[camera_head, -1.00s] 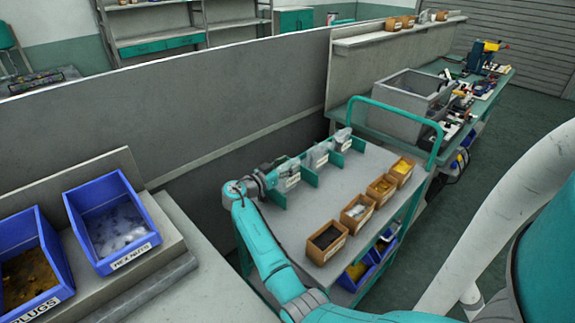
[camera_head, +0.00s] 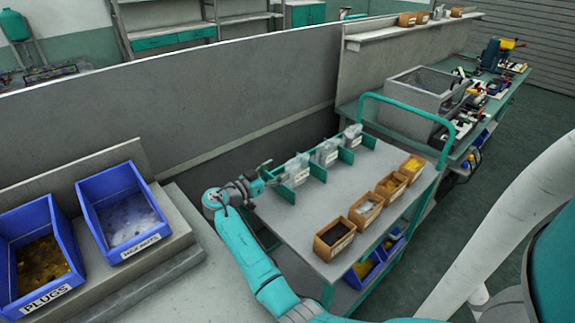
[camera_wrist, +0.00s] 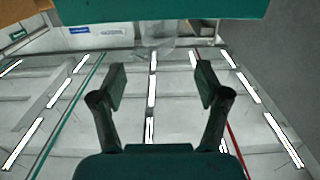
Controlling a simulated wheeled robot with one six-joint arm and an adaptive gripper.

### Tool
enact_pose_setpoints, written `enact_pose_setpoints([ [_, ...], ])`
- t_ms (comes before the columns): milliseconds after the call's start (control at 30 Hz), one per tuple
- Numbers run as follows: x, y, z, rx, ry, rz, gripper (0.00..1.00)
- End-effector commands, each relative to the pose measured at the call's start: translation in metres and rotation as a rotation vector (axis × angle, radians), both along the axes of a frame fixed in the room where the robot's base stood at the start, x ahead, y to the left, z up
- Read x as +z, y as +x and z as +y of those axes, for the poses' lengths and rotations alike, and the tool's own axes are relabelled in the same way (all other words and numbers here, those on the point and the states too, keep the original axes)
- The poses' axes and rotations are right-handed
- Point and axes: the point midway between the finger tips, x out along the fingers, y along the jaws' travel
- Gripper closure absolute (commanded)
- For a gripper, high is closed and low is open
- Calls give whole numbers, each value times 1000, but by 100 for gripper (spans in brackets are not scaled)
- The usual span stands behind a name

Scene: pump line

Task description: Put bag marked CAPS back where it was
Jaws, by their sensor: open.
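Three clear bags with white labels stand between teal dividers along the back edge of a trolley: a near bag (camera_head: 297,168), a middle bag (camera_head: 327,153) and a far bag (camera_head: 352,134). Their labels are too small to read, so I cannot tell which is marked CAPS. My gripper (camera_head: 267,170) is just left of the near bag, apart from it. In the wrist view my gripper (camera_wrist: 160,82) is open, with nothing between its fingers. A clear bag (camera_wrist: 155,38) shows beyond the fingertips in that view, which looks upside down, with ceiling lights low in it.
The trolley top (camera_head: 335,200) has clear room between the bags and several small brown boxes (camera_head: 335,238). A grey partition (camera_head: 200,110) stands behind. Blue bins of plugs (camera_head: 45,265) and hex nuts (camera_head: 125,215) stand left. A grey crate (camera_head: 415,100) stands beyond the trolley.

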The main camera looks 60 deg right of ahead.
Motion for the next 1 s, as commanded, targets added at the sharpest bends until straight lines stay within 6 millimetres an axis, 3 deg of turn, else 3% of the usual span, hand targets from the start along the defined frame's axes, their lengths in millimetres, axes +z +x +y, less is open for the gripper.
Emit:
enact_pose_setpoints([
  [100, 0, 4, 15, 2, 0, 0, 25],
  [300, 0, 6, 25, 1, 0, 0, 25],
  [1000, -2, 9, 28, 37, 19, 12, 25],
])
